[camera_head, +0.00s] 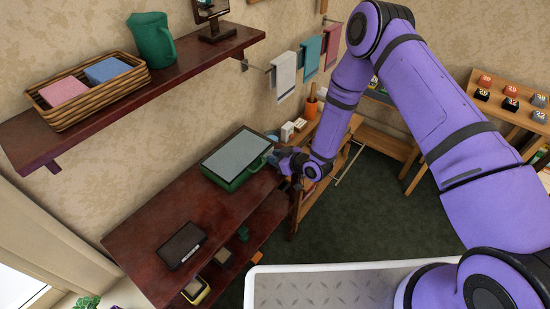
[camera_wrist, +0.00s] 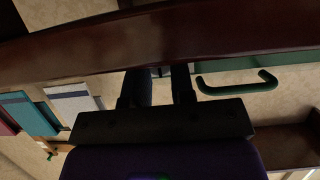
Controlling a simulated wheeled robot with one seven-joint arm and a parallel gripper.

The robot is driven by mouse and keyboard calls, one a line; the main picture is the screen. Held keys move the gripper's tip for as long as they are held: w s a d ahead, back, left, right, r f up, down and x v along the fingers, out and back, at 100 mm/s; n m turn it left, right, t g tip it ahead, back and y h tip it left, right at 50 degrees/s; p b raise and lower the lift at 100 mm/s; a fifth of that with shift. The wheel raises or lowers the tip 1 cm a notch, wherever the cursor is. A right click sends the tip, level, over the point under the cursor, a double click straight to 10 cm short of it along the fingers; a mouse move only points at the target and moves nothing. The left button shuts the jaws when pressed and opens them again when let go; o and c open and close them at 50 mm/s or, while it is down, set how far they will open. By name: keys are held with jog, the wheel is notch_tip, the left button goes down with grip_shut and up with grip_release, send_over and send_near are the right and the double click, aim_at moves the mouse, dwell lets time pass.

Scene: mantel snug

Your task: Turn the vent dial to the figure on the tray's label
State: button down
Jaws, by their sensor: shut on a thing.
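A green tray with a grey inside (camera_head: 238,155) lies on the dark red-brown wooden top (camera_head: 150,225), near its right end. A green handle (camera_wrist: 238,85) shows in the wrist view, to the right of my fingers and apart from them. My gripper (camera_head: 282,162) is at the tray's right end. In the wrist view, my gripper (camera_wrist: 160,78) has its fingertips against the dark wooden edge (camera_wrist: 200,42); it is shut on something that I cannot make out. I cannot pick out the vent dial or a readable tray label in either view.
A dark box (camera_head: 181,245) lies on the wooden top's left part. A shelf above holds a wicker basket (camera_head: 90,90) and a green jug (camera_head: 152,39). Towels (camera_head: 285,74) hang on the wall. A wooden rack (camera_head: 510,100) stands at the right. Dark floor is open in front.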

dwell(0.3)
jog(key=c, duration=1)
grip_release()
jog(key=v, duration=1)
jog(key=shift+s+d+r, duration=0.2)
jog(key=shift+d, duration=0.1)
